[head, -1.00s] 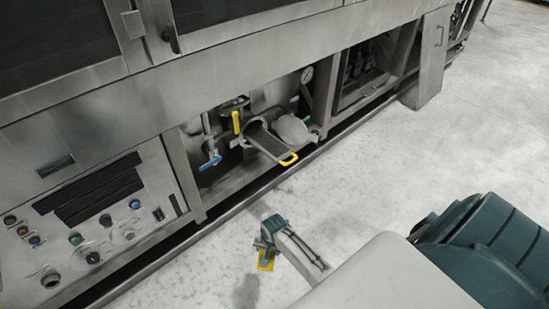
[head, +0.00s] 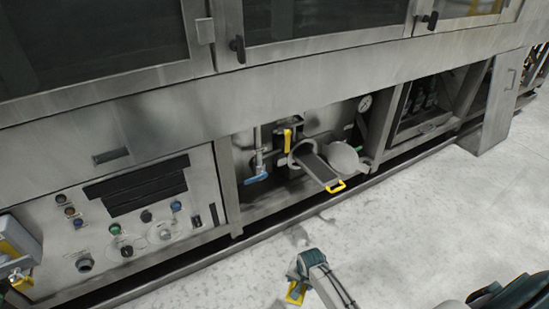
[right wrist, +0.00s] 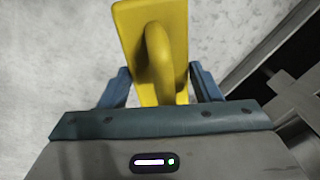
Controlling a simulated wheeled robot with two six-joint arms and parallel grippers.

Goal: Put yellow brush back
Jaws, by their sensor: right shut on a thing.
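The yellow brush (right wrist: 176,20) is between the two blue-grey fingers of my right gripper (right wrist: 160,88) in the right wrist view. It shows as a flat yellow body with a raised, looped yellow handle. Its bristles are not visible. In the head view my right gripper (head: 300,273) is at the bottom, above the floor in front of the machine. A small part of the yellow brush (head: 295,293) shows below it. The gripper is shut on the brush and clear of the machine. My left gripper is not in view.
The steel machine (head: 340,50) fills the back. In its open lower bay are an open hatch with a yellow-handled flap (head: 322,170), a yellow lever (head: 287,140) and a blue valve handle (head: 256,178).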

